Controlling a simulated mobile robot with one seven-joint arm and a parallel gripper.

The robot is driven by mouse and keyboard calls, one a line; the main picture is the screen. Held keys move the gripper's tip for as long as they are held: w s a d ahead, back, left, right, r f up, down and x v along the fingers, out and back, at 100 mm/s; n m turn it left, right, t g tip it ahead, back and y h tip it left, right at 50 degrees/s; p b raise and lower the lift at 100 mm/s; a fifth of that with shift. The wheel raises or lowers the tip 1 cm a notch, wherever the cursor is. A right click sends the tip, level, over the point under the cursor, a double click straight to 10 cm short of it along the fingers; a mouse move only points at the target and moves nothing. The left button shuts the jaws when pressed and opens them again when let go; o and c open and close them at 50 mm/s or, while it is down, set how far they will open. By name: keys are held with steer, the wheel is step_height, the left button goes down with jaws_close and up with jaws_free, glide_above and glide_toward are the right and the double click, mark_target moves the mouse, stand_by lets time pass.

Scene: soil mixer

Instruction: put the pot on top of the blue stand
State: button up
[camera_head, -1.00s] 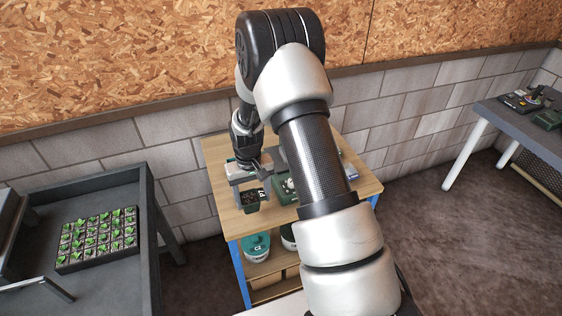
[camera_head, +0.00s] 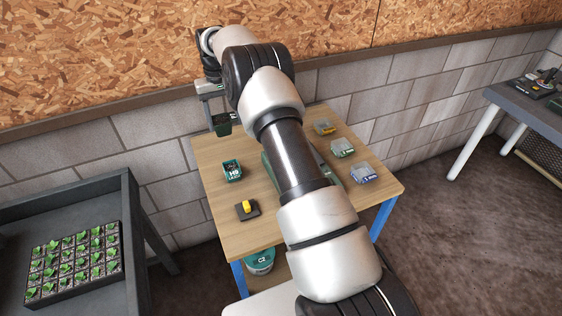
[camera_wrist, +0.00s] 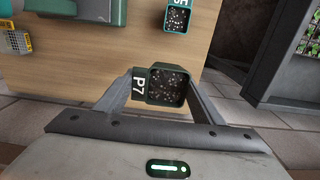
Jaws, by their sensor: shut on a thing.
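My gripper (camera_wrist: 162,92) is shut on a small dark green square pot (camera_wrist: 165,87) marked P7, filled with dark speckled soil. The pot looks upright, its rim between the two fingers. In the head view, the pot (camera_head: 222,125) hangs from my gripper (camera_head: 217,112) near the table's back left corner, by the block wall. The wooden-topped table (camera_head: 215,200) has blue legs (camera_head: 240,279); no other blue stand can be made out. My arm hides part of the tabletop.
A second pot marked H5 (camera_head: 232,171) stands on the table, also in the wrist view (camera_wrist: 178,18). A yellow piece on a dark base (camera_head: 247,208) is near the front. Several small boxes (camera_head: 342,148) line the right side. A grey table (camera_head: 60,225) with a seedling tray (camera_head: 75,262) stands left.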

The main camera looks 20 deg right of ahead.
steer(key=shift+w+f+b, duration=0.25)
steer(key=shift+f+b, duration=0.1)
steer(key=shift+f, duration=0.3)
glide_above(231, 156)
step_height(231, 156, down, 10)
steer(key=shift+w+r, duration=0.1)
steer(key=shift+f, duration=0.2)
steer(key=o, duration=1.1)
steer(key=shift+r, duration=0.1)
